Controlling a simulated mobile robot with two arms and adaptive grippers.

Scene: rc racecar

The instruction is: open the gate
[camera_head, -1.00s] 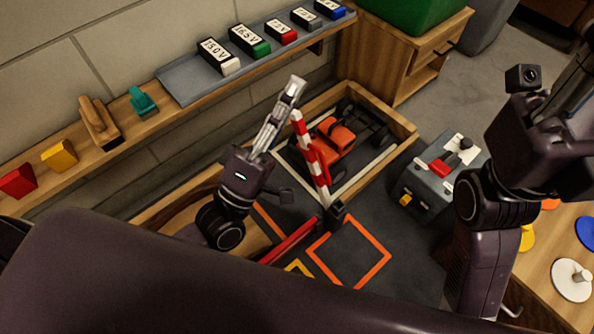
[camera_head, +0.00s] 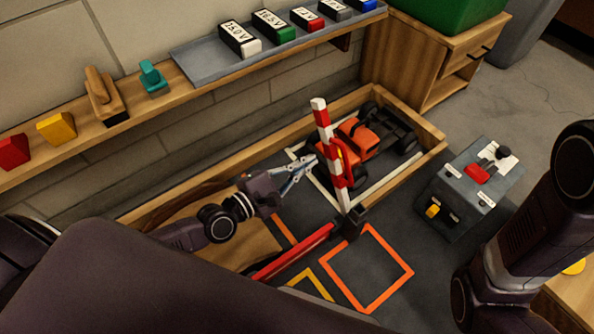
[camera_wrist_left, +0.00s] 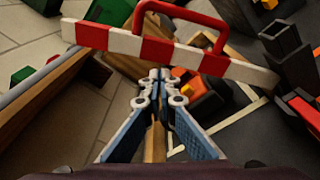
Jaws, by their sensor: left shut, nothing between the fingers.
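The gate is a red-and-white striped bar (camera_head: 324,120) that runs from a dark post (camera_head: 352,222) toward the wall in the head view. In the left wrist view the striped bar (camera_wrist_left: 158,48) crosses the upper picture, with a red loop handle (camera_wrist_left: 181,10) on it. My left gripper (camera_head: 312,161) is shut and empty, just left of the bar's middle. In the left wrist view its fingertips (camera_wrist_left: 160,75) lie just below the bar; I cannot tell whether they touch it. My right arm shows at the right edge, its gripper out of view.
An orange toy truck (camera_head: 358,140) stands in a wood-walled bay behind the bar. A grey control box (camera_head: 470,190) with a red lever stands to the right. A shelf (camera_head: 130,122) with blocks runs along the wall. A red rail (camera_head: 292,252) lies near my left arm.

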